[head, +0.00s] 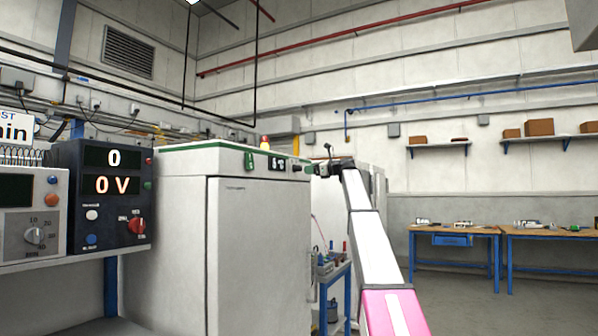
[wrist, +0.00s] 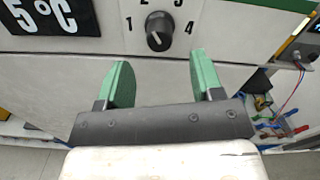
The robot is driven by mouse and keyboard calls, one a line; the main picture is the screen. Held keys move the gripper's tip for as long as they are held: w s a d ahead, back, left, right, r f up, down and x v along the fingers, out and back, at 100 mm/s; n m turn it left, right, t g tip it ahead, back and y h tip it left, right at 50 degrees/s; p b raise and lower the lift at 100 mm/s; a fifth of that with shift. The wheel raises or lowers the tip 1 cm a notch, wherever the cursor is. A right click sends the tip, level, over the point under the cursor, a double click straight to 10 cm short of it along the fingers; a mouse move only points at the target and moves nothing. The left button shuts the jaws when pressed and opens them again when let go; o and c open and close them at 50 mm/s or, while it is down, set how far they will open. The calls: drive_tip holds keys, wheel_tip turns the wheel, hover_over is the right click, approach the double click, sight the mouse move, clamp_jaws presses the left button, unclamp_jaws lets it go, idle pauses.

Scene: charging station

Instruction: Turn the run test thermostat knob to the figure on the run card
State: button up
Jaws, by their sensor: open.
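The thermostat knob (wrist: 160,31) is a round dark knob on the white cabinet's front panel, with the figures 1, 2, 3 and 4 around it in the wrist view. The upper figures are cut by the frame's top edge. I cannot tell for certain which figure its pale mark points at. My gripper (wrist: 160,60) is open, its two green fingers apart, just below the knob in the picture and not closed on it. In the head view my gripper (head: 314,168) is at the cabinet's upper right. I cannot make out a run card in either view.
The white cabinet (head: 255,260) bears a display (wrist: 50,17) reading 5°C left of the knob. A dark meter box (head: 102,205) showing 0 V stands on a shelf at left. A blue cart (head: 335,285) stands beyond the cabinet. Workbenches (head: 455,232) stand at right.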

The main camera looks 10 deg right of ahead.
sight(301, 169)
drive_tip(key=x, duration=0.6)
drive_tip(key=shift+w+a, duration=0.25)
drive_tip(key=c, duration=0.9)
